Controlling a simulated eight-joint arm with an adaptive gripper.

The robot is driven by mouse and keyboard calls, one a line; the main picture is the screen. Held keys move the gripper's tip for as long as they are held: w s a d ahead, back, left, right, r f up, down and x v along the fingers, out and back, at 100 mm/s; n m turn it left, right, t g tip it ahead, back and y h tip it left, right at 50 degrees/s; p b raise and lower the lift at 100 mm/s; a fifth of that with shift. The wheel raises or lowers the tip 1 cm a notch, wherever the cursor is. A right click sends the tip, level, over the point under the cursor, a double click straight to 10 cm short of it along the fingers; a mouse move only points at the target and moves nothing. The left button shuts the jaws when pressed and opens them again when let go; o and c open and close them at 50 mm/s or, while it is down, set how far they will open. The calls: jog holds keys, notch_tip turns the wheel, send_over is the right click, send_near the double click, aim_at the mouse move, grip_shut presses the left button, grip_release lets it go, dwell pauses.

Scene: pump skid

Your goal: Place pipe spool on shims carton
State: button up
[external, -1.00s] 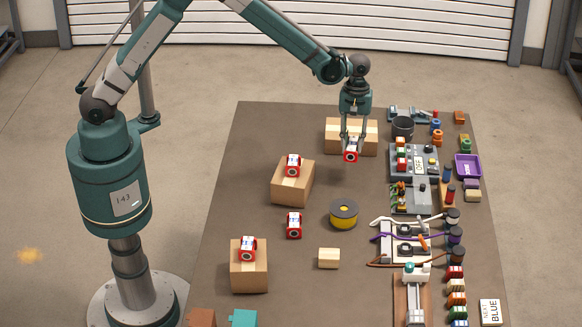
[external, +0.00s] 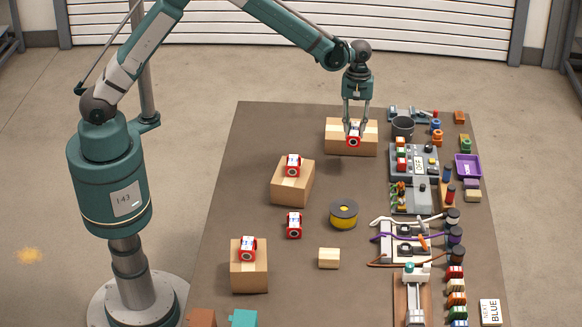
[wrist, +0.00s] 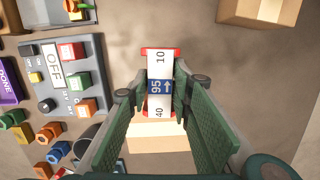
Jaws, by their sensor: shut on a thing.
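My gripper (external: 354,127) is shut on a red-and-white pipe spool (external: 353,141) in front of or over the far carton (external: 335,138). In the wrist view the spool (wrist: 160,65) lies between the fingers, with a blue band and printed numbers. Part of the far carton (wrist: 158,138) shows beyond it, partly hidden by the fingers. Contact between spool and carton cannot be told. Similar spools sit on the middle carton (external: 290,190) and the near carton (external: 249,275). Another spool (external: 293,225) stands on the mat. No carton label is readable, so I cannot tell which is shims.
A yellow-and-black reel (external: 344,214) and a small tan block (external: 329,258) stand on the brown mat (external: 230,190). A dark cup (external: 402,127) and a panel marked OFF (external: 428,162) lie right of the far carton. Crowded parts fill the right side.

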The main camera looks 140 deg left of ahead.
jog(key=s+a+r+n, duration=0.1)
jog(key=s+a+r, duration=0.4)
jog(key=s+a, duration=0.4)
jog(key=shift+s+a, duration=0.2)
jog(key=shift+s, duration=0.45)
jog(key=shift+f, duration=3.05)
jog(key=shift+f, duration=1.9)
jog(key=shift+f, duration=0.2)
jog(key=o, duration=1)
jog(key=shift+r, duration=0.1)
